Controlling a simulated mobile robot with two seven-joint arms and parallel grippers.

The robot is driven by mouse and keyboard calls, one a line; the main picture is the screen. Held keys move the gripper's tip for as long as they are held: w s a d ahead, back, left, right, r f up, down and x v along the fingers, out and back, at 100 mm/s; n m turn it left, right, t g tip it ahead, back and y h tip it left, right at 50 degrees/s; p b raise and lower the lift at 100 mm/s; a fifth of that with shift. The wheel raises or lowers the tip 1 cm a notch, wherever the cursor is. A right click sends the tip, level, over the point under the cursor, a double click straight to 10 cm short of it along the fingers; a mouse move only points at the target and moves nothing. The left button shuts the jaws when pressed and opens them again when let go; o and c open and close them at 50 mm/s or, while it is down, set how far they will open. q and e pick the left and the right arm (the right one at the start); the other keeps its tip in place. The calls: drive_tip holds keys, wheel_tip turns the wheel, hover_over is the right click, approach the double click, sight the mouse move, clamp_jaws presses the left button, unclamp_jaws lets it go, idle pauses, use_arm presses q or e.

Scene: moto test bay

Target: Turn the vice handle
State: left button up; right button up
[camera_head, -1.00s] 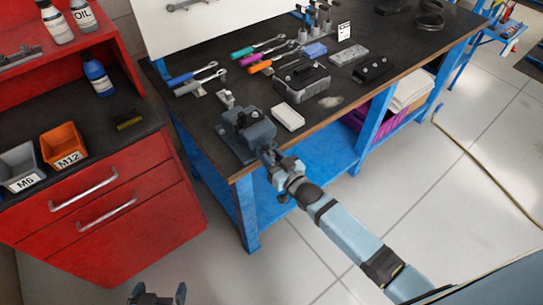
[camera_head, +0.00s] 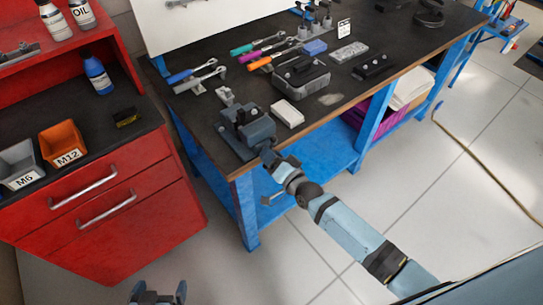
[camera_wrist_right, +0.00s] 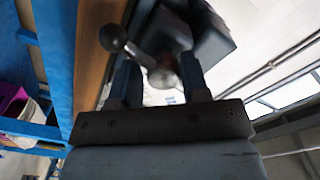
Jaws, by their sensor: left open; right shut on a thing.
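The dark grey vice (camera_head: 246,130) is fixed at the near left corner of the black-topped workbench. My right gripper (camera_head: 268,158) is at the near side of the vice and is shut on the vice handle. In the right wrist view the handle (camera_wrist_right: 135,54) is a slanted metal bar with a ball end at its upper left. Its lower part lies between the fingers of my right gripper (camera_wrist_right: 162,82). In the head view the handle is mostly hidden by the gripper. My left gripper (camera_head: 158,293) is open and empty at the bottom edge, above the floor.
A white block (camera_head: 287,113) and a dark toolbox (camera_head: 300,76) sit close to the vice on the workbench (camera_head: 215,150). Several coloured-handle tools lie behind. A red drawer cabinet (camera_head: 100,215) stands left. The floor (camera_head: 420,200) to the right is mostly clear.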

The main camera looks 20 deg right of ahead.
drive_tip(key=shift+o, duration=0.2)
drive_tip(key=shift+r+m, duration=0.15)
drive_tip(key=shift+m, duration=0.25)
drive_tip(key=o, duration=0.8)
drive_tip(key=b+v, duration=0.2)
drive_tip(key=v, duration=1.2)
drive_tip(key=shift+w, duration=0.1)
